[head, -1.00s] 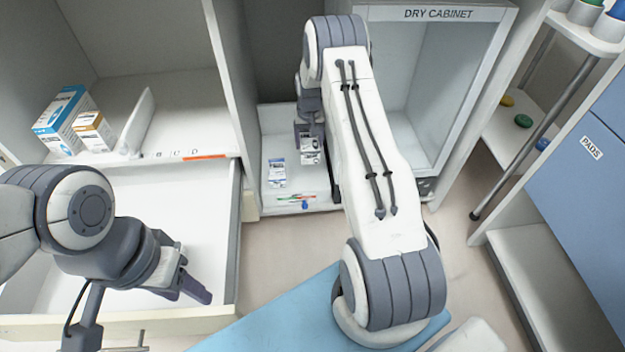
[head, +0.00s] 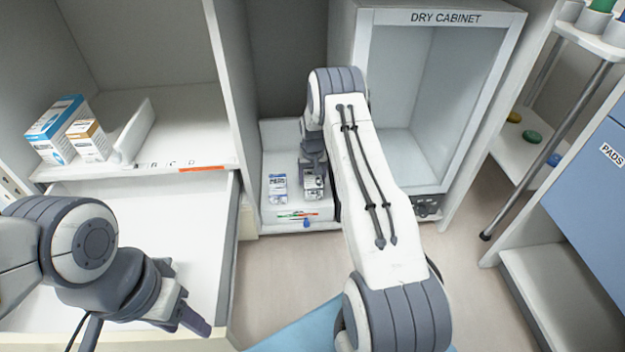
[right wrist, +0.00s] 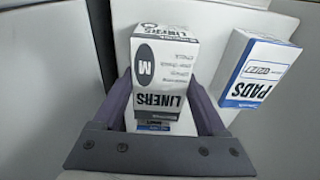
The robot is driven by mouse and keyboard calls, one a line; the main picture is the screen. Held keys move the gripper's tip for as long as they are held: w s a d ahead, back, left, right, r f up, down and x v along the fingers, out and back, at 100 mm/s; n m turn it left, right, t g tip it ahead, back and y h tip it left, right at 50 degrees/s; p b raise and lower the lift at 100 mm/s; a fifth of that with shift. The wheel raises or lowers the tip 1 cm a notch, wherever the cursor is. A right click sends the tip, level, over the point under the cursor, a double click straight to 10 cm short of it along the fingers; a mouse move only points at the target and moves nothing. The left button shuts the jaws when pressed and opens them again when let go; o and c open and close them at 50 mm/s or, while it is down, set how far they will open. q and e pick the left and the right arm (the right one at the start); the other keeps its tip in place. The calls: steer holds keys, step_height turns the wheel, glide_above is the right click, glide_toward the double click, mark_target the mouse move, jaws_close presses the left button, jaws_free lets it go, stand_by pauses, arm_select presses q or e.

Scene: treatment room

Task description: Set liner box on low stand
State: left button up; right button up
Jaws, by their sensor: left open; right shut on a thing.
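The liner box (right wrist: 165,70), white and grey with "LINERS" and "M" on it, is between the fingers of my right gripper (right wrist: 160,112), which is shut on it. In the head view the liner box (head: 313,187) is at the low white stand (head: 282,145), beside the pads box (head: 278,188). Whether its base touches the stand cannot be told. The pads box (right wrist: 258,70) stands apart, to the right in the right wrist view. A bit of a blue-marked thing shows below the liner box. My left gripper (head: 190,312) is open and empty over the drawer.
The dry cabinet (head: 415,100) stands open just right of the stand. Small coloured items (head: 298,215) are at the stand's front. An open drawer (head: 150,225) and a shelf with a blue-white box (head: 55,128) and an orange-white box (head: 88,140) are at left.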

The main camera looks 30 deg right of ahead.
mark_target(313, 179)
steer(key=shift+f, duration=0.15)
steer(key=o, duration=1.5)
step_height(313, 179, up, 11)
steer(key=s+p, duration=0.1)
steer(key=p, duration=0.6)
steer(key=s+a+r+n, duration=0.35)
steer(key=a+r, duration=0.45)
steer(key=a, duration=0.4)
steer(key=s+a+r+n, duration=0.2)
steer(key=s+a+r, duration=0.2)
steer(key=a+r, duration=0.65)
steer(key=s+a+r+n+y, duration=0.1)
steer(key=s+a+r+n, duration=0.1)
steer(key=s+a, duration=0.45)
steer(key=s+a+r+n, duration=0.2)
steer(key=s+a+r, duration=0.15)
steer(key=s, duration=0.65)
steer(key=s+n, duration=0.1)
steer(key=s, duration=0.3)
steer(key=s+n, duration=0.1)
steer(key=s, duration=0.3)
steer(key=s+a+n+g, duration=0.1)
steer(key=s, duration=0.3)
steer(key=shift+s+f+y, duration=0.1)
steer(key=shift+s+y, duration=0.1)
steer(key=shift+y, duration=0.1)
